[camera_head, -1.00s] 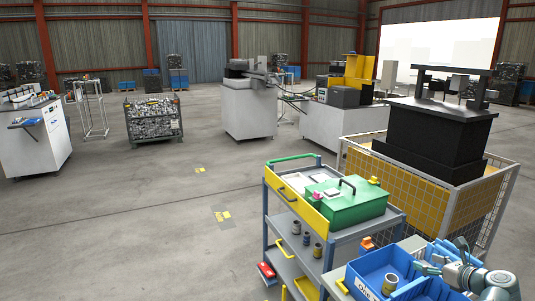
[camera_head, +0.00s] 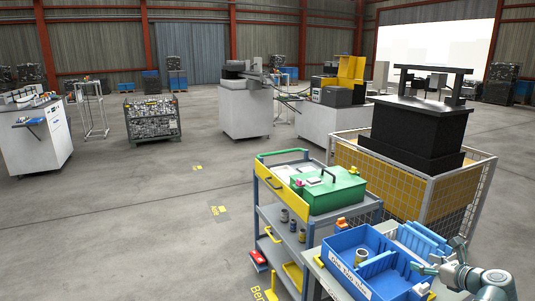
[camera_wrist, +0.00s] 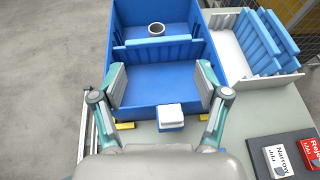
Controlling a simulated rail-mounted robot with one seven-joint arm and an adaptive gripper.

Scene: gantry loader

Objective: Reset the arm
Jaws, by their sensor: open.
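My gripper (camera_head: 440,262) is at the lower right of the head view, over the right side of a blue bin (camera_head: 345,279). In the wrist view my gripper (camera_wrist: 160,84) is open, with nothing between its fingers. The blue bin (camera_wrist: 121,15) lies beyond and below the fingers and has a divider across it. A grey hollow cylindrical part (camera_wrist: 156,29) stands in the far compartment; it also shows in the head view (camera_head: 361,257). The near compartment looks empty.
A white bin with blue dividers (camera_wrist: 232,66) stands right of the blue bin. A tool cart with a green box (camera_head: 335,192) and a mesh cage (camera_head: 395,190) stand close by. Open floor lies left.

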